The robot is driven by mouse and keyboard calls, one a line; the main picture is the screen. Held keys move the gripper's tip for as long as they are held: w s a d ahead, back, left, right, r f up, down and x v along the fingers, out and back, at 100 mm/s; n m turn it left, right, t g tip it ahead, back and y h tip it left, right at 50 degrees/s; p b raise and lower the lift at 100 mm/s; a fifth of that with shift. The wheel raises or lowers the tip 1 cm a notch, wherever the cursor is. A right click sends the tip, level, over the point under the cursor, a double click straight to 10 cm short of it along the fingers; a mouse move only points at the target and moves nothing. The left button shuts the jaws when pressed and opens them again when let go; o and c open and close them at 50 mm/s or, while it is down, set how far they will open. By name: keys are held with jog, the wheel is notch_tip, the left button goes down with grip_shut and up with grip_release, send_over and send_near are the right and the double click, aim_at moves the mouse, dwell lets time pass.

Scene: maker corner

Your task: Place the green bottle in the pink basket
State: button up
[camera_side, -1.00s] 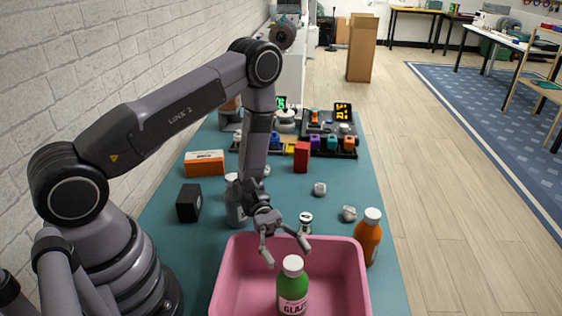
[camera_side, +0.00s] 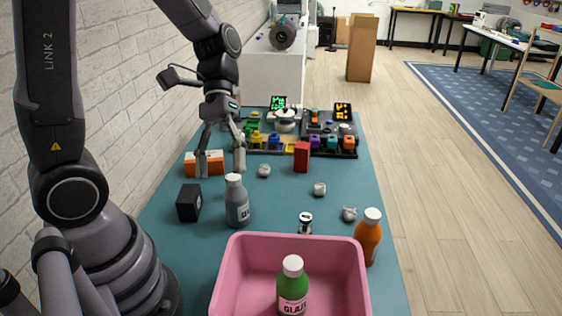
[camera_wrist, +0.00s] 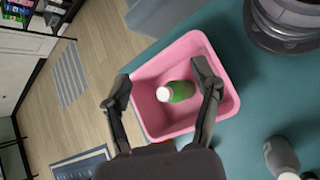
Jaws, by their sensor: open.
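The green bottle (camera_side: 293,288) with a white cap is inside the pink basket (camera_side: 245,256) at the front of the table, and it looks upright in the side view. In the wrist view the green bottle (camera_wrist: 181,91) also shows within the walls of the pink basket (camera_wrist: 150,112). My gripper (camera_side: 220,170) is open and empty, above the table behind and to the left of the basket, clear of the bottle. In the wrist view my gripper's fingers (camera_wrist: 162,85) are spread apart, with the bottle seen far below between them.
A grey bottle (camera_side: 236,203), a black box (camera_side: 189,203) and an orange box (camera_side: 208,164) stand on the left of the table. An orange bottle (camera_side: 368,238) stands beside the basket's right side. Several small items and a red block (camera_side: 301,157) lie farther back.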

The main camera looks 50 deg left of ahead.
jog(key=s+a+r+m+t+y, duration=0.4)
jog(key=a+r+t+y, duration=0.3)
jog(key=a+r+t, duration=0.2)
jog(key=shift+a+m+t, duration=0.3)
jog(key=shift+a+t, duration=0.2)
jog(key=shift+t, duration=0.3)
